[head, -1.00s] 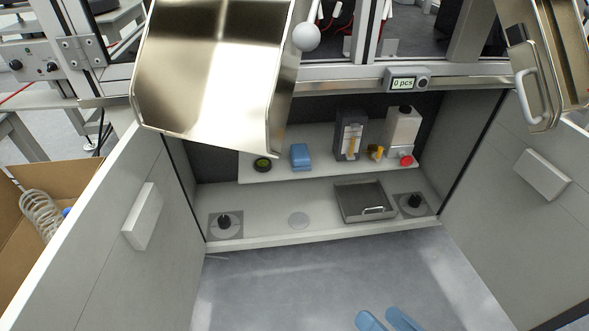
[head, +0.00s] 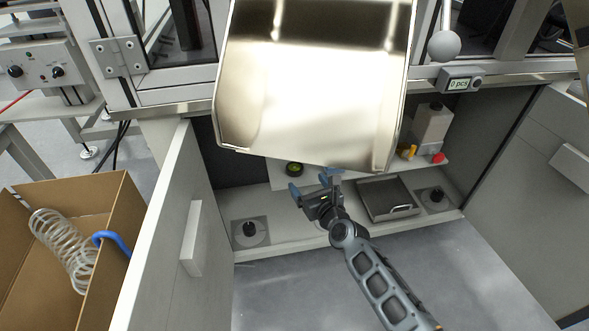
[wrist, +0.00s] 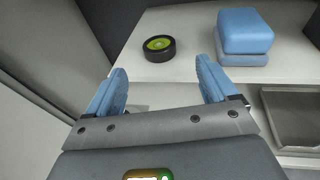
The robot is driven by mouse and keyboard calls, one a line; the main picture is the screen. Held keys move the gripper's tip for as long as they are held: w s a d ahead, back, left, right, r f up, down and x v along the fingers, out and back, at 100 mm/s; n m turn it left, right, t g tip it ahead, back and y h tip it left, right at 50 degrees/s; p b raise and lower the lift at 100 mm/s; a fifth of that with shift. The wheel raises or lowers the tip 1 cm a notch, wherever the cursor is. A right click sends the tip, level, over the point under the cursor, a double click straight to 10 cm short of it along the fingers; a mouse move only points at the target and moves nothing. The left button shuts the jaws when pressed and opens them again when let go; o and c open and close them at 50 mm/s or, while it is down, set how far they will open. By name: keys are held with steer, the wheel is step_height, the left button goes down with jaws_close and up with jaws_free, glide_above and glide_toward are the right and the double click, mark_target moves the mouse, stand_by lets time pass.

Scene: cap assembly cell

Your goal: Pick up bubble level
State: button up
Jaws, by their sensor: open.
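The bubble level is a small round black puck with a green-yellow centre (head: 294,169). My gripper (head: 312,180) is open and empty in front of the shelf. In the wrist view my gripper (wrist: 160,72) shows its two blue fingers spread wide, apart from the level.
A blue block stack (wrist: 245,32) stands right of the level on the shelf. A metal tray (head: 385,199) lies on the cabinet floor. A steel chute (head: 310,85) overhangs the shelf. The open left door (head: 165,240) flanks the cabinet.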

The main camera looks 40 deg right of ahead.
mark_target(295, 167)
steer(key=shift+r+b+x, duration=0.2)
steer(key=shift+b+x, duration=0.9)
steer(key=shift+x, duration=2.8)
steer(key=shift+w, duration=0.1)
steer(key=shift+c, duration=0.5)
steer(key=c, duration=1)
